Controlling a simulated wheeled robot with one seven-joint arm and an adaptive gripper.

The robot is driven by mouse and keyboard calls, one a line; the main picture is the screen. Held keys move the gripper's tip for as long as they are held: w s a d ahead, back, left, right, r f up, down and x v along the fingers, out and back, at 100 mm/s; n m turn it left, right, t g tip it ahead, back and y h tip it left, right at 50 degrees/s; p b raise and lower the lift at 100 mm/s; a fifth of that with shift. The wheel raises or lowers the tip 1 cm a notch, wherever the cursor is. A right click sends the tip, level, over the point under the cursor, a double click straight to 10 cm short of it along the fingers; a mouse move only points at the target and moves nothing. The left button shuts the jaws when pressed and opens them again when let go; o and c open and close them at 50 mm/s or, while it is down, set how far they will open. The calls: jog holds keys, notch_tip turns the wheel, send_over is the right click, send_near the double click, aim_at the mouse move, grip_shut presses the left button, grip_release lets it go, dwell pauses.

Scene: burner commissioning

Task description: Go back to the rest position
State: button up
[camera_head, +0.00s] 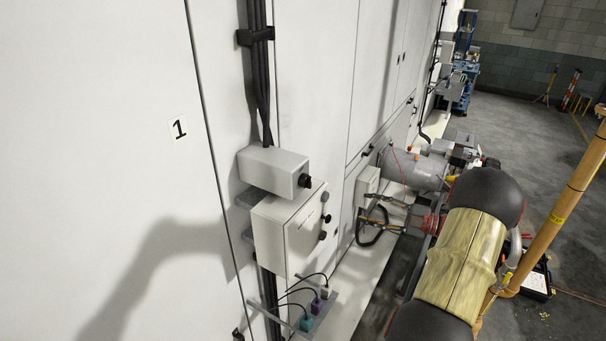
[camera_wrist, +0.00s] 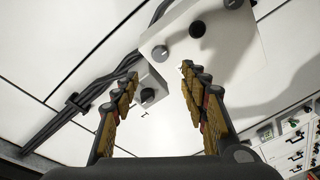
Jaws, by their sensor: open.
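My gripper (camera_wrist: 158,82) shows in the wrist view, with its two yellow-and-dark fingers spread apart and nothing between them. The gripper appears apart from both, though the exact gap cannot be told. In the head view, the small box (camera_head: 268,168) sits on the white wall just above the larger control box (camera_head: 283,235). My gripper is not visible in the head view.
Black cables (camera_head: 258,75) run down the white wall (camera_head: 100,120), which bears a "1" label (camera_head: 178,129). A grey cylindrical burner body (camera_head: 412,170) and a yellow pipe (camera_head: 575,195) stand to the right. Open grey floor (camera_head: 510,125) lies behind. A switch panel (camera_wrist: 295,140) shows in the wrist view.

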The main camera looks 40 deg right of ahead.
jog(key=s+a+f+n+g+b, duration=0.15)
jog(key=a+f+n+g, duration=0.35)
jog(key=n, duration=0.5)
jog(key=s+a+f+n+g+b, duration=0.1)
jog(key=s+a+f+n+g, duration=0.2)
jog(key=a+f+n, duration=0.55)
jog(key=s+a+f+m+g+h+b, duration=0.1)
jog(key=a+f+m+b, duration=0.3)
jog(key=a+m+b, duration=0.6)
jog(key=s+a+f+m+g+h+b, duration=0.1)
jog(key=a+f+m+h+b, duration=0.3)
jog(key=a+m+b, duration=0.7)
jog(key=s+a+f+m+h+b, duration=0.2)
jog(key=a+f+m+b, duration=0.3)
jog(key=a+m+b, duration=0.6)
jog(key=shift+s+a+m+g+h, duration=0.3)
jog(key=shift+s+a+m+g, duration=0.1)
jog(key=shift+a+m, duration=0.75)
